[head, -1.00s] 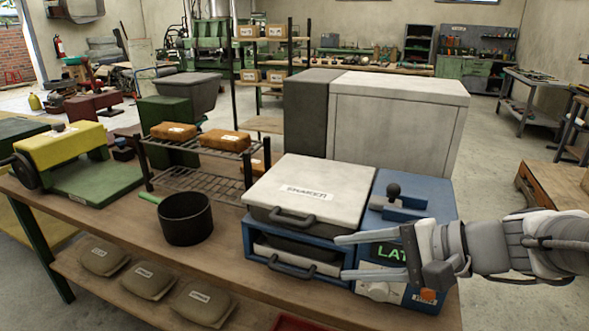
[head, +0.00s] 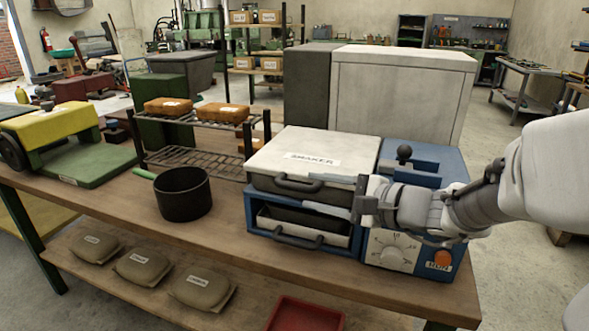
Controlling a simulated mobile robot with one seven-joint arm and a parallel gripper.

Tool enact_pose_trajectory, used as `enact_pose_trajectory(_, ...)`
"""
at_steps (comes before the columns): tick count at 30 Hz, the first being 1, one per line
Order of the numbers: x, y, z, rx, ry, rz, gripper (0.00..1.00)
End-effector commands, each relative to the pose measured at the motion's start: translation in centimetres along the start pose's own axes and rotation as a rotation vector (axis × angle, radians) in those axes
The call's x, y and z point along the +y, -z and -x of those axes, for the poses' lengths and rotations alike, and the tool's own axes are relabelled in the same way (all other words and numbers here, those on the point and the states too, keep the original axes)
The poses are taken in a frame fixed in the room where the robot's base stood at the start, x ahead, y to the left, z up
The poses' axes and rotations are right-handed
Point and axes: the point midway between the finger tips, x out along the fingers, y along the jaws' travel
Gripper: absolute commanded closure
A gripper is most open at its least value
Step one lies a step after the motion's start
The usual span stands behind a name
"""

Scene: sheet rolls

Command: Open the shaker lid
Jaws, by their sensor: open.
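The shaker is a blue box machine (head: 258,222) on the workbench, with a pale lid (head: 335,150) labelled "SHAKER" on top. The lid lies flat and closed. Its dark handle (head: 290,186) sticks out at the front edge. My gripper (head: 308,194) is open and comes in from the right. Its upper finger is near the right part of the lid handle, its lower finger below, in front of the shaker's upper opening. I cannot tell whether a finger touches the handle. Below is a tray (head: 335,236) with its own dark handle (head: 297,240).
A dial (head: 392,251) and orange button (head: 442,259) sit on the blue panel at right, with a black knob (head: 404,152) above. A dark pot (head: 183,195) stands left of the shaker. A pale cabinet (head: 402,95) stands behind. The bench between pot and shaker is clear.

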Motion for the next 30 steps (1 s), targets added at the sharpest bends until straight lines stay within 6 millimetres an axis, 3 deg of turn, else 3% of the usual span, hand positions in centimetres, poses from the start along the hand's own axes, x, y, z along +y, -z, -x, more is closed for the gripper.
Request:
enact_pose_trajectory(3, 0.3, 0.0, -2.6, -0.003, -0.004, 0.001, 0.48)
enact_pose_trajectory(9, 0.1, 0.0, -5.4, -0.002, -0.001, 0.002, 0.48)
enact_pose_trajectory(22, 0.0, 0.0, -6.4, 0.0, 0.0, 0.001, 0.48)
enact_pose_trajectory(30, 0.0, 0.0, -6.4, 0.0, -0.001, 0.001, 0.95)
